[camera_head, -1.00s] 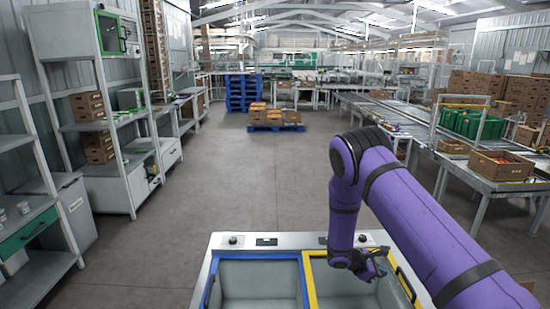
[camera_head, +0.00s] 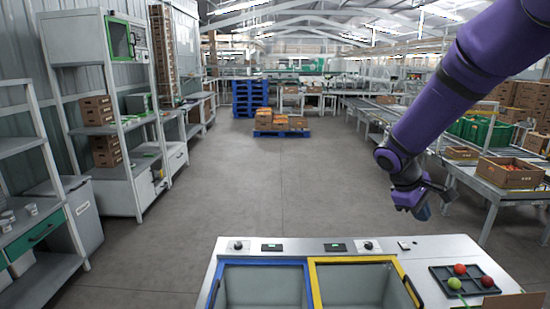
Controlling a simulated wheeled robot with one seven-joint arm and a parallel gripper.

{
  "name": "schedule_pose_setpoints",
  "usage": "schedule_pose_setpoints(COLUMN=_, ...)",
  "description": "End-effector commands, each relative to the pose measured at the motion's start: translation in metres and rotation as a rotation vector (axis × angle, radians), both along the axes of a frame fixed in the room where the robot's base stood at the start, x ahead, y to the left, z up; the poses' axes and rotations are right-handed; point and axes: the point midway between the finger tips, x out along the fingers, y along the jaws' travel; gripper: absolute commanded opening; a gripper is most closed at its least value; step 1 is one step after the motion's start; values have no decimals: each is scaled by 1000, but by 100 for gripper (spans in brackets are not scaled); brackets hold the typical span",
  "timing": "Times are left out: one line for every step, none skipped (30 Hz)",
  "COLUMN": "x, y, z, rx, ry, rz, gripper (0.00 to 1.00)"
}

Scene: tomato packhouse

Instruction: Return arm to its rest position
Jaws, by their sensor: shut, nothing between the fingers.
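My purple arm (camera_head: 450,90) comes in from the upper right of the head view and bends at a joint near the picture's middle right. My gripper (camera_head: 424,212) hangs at its lower end, above and behind the right part of the white counter. It is shut and holds nothing. It is apart from the counter and the things on it. The fingertips are small and dark, partly hidden by the wrist.
The counter (camera_head: 300,245) holds a blue-rimmed bin (camera_head: 262,263) and a yellow-rimmed bin (camera_head: 357,260). A black tray (camera_head: 440,273) at right holds two red tomatoes and one green. A sorting table (camera_head: 500,186) with a cardboard box (camera_head: 510,178) stands behind right. The middle floor is clear.

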Motion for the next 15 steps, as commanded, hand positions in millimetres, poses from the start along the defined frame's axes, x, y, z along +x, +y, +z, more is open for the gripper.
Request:
schedule_pose_setpoints(x=-11, y=0, z=15, rx=26, ry=-32, rz=-26, gripper=0)
schedule_pose_setpoints(x=-17, y=1, z=23, rx=41, ry=-49, rz=-41, gripper=0)
schedule_pose_setpoints(x=-25, y=2, z=32, rx=61, ry=-70, rz=-60, gripper=0)
schedule_pose_setpoints(x=-31, y=2, z=39, rx=77, ry=-86, rz=-75, gripper=0)
schedule_pose_setpoints(x=-37, y=3, z=46, rx=91, ry=-103, rz=-88, gripper=0)
schedule_pose_setpoints(x=-46, y=4, z=54, rx=112, ry=-123, rz=-107, gripper=0)
schedule_pose_setpoints(x=-52, y=5, z=60, rx=127, ry=-140, rz=-121, gripper=0)
schedule_pose_setpoints(x=-59, y=6, z=66, rx=143, ry=-156, rz=-134, gripper=0)
schedule_pose_setpoints(x=-68, y=8, z=74, rx=164, ry=-176, rz=-153, gripper=0)
schedule_pose_setpoints(x=-74, y=9, z=80, rx=178, ry=-193, rz=-166, gripper=0)
schedule_pose_setpoints(x=-81, y=10, z=85, rx=195, ry=-210, rz=-179, gripper=0)
schedule_pose_setpoints(x=-90, y=11, z=92, rx=215, ry=-230, rz=-196, gripper=0)
schedule_pose_setpoints(x=-97, y=12, z=97, rx=231, ry=-247, rz=-207, gripper=0)
schedule_pose_setpoints(x=-104, y=13, z=102, rx=246, ry=-262, rz=-220, gripper=0)
schedule_pose_setpoints(x=-114, y=15, z=108, rx=268, ry=-283, rz=-236, gripper=0)
